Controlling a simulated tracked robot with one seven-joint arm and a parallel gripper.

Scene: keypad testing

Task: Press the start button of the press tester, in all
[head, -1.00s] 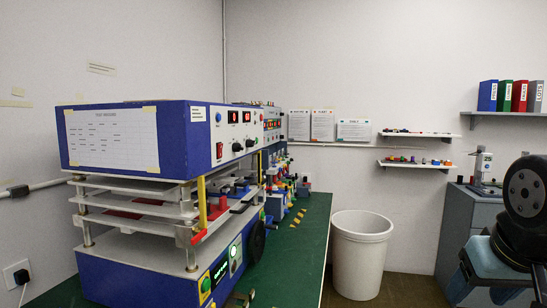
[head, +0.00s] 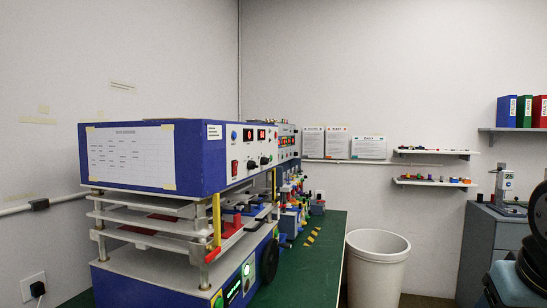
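The press tester (head: 195,160) is a blue and white machine on the green bench at the left, with a taped paper sheet on its side. Its upper panel carries red displays, a red switch and black knobs. Its lower front panel (head: 230,285) shows a green button on yellow (head: 218,301), a lit green screen (head: 233,291) and a bright green-white round button (head: 246,269). I cannot read which one is the start button. My gripper is out of view. Only dark and blue-grey parts of my arm show at the right edge, well apart from the tester.
The green bench (head: 310,270) runs back with more machines behind the tester. A white bin (head: 376,270) stands right of the bench. A grey cabinet (head: 485,250) with a small device (head: 505,190) is at the right. Two wall shelves hold small parts.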

